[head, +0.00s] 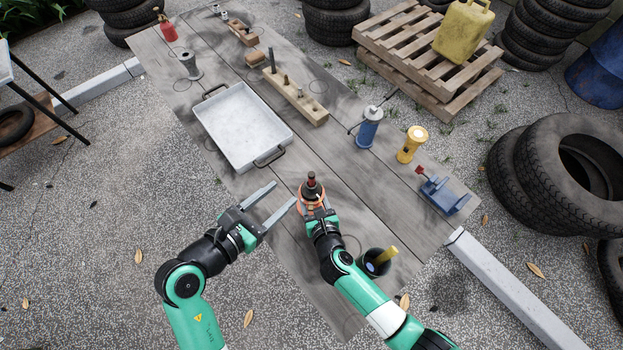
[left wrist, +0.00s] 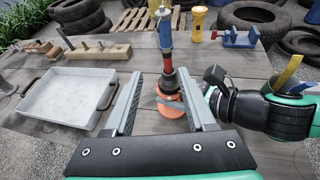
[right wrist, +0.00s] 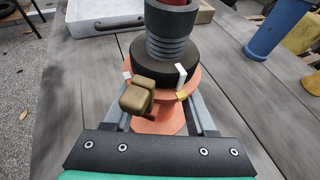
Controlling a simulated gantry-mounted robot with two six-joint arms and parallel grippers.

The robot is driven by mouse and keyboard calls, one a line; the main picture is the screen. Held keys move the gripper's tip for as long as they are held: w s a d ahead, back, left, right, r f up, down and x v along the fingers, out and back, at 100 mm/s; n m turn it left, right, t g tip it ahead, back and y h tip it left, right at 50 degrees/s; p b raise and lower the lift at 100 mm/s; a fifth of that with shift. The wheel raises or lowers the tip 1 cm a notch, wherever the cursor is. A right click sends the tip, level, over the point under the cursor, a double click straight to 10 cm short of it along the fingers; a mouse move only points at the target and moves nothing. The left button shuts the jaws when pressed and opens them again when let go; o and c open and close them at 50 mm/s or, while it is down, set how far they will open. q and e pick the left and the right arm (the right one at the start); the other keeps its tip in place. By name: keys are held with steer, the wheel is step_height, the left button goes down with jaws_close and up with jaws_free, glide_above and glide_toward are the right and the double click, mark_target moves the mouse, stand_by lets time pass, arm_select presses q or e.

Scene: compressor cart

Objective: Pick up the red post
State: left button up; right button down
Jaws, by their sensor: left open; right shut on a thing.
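The red post (right wrist: 175,5) stands upright in a dark ridged collar on a round orange base (right wrist: 175,120). In the head view the post (head: 311,178) is small and dark red, near the middle of the table. My right gripper (head: 313,208) is shut on the orange base from the near side. My left gripper (head: 286,191) is open and empty, to the left of the base. In the left wrist view the post (left wrist: 168,63) shows beyond and between the open fingers. The post's lower end is hidden in the collar.
A grey metal tray (head: 205,104) lies behind the left gripper. A wooden block with pegs (head: 294,97), blue canister (head: 368,130), yellow torch (head: 411,145) and blue vise (head: 444,195) stand farther back. A dark cup (head: 373,264) with a yellow-handled tool stands beside my right arm.

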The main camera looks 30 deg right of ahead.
mark_target(310, 183)
arm_select(q)
steer(key=d+f, duration=0.2)
steer(key=w+d+f, duration=0.1)
steer(key=d+f, duration=0.2)
steer(key=shift+w+d, duration=0.1)
steer(key=shift+w, duration=0.1)
steer(key=shift+r+x, duration=0.2)
steer(key=shift+x, duration=2.4)
steer(key=shift+s+d, duration=0.1)
jaws_close()
steer(key=shift+n, duration=0.3)
